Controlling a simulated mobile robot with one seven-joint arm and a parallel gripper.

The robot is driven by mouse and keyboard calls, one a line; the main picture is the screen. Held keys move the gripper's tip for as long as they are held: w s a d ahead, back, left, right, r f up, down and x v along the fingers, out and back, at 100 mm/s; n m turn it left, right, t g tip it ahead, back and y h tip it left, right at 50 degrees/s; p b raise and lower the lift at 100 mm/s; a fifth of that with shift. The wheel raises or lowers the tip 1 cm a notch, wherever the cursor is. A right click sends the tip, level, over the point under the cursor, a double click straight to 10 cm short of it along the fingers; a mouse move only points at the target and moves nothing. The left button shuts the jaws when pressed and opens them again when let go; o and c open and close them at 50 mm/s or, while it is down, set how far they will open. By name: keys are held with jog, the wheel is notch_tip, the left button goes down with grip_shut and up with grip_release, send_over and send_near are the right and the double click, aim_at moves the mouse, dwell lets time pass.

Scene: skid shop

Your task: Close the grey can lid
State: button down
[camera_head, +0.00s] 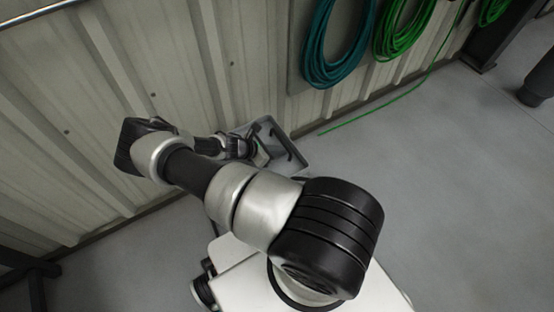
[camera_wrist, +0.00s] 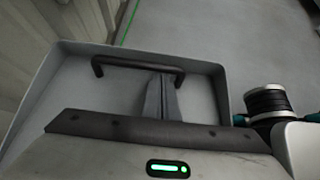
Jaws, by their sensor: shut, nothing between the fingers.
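The grey can lid (camera_wrist: 205,80) shows in the wrist view as a shallow grey panel with a raised rim and a dark bar handle (camera_wrist: 138,62). In the head view the grey lid (camera_head: 283,137) is near the wall, past the end of my arm, which partly covers it. My gripper (camera_wrist: 162,88) is shut and empty, its fingertips over the panel just below the handle. I cannot tell whether they touch it. The can's body and the hinge are hidden, so the lid's angle is unclear.
A ribbed metal wall (camera_head: 90,110) runs close along the left. Coiled teal (camera_head: 335,45) and green hoses (camera_head: 402,30) hang on it, and a green hose end (camera_head: 365,115) trails low beside it. The grey floor (camera_head: 440,190) to the right is open.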

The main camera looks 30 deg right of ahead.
notch_tip(320, 180, up, 3)
jog(key=shift+s+d+f+h, duration=0.1)
jog(key=shift+h, duration=0.3)
jog(key=shift+s+r+p, duration=0.1)
jog(key=shift+r+p, duration=0.35)
jog(key=shift+r, duration=0.55)
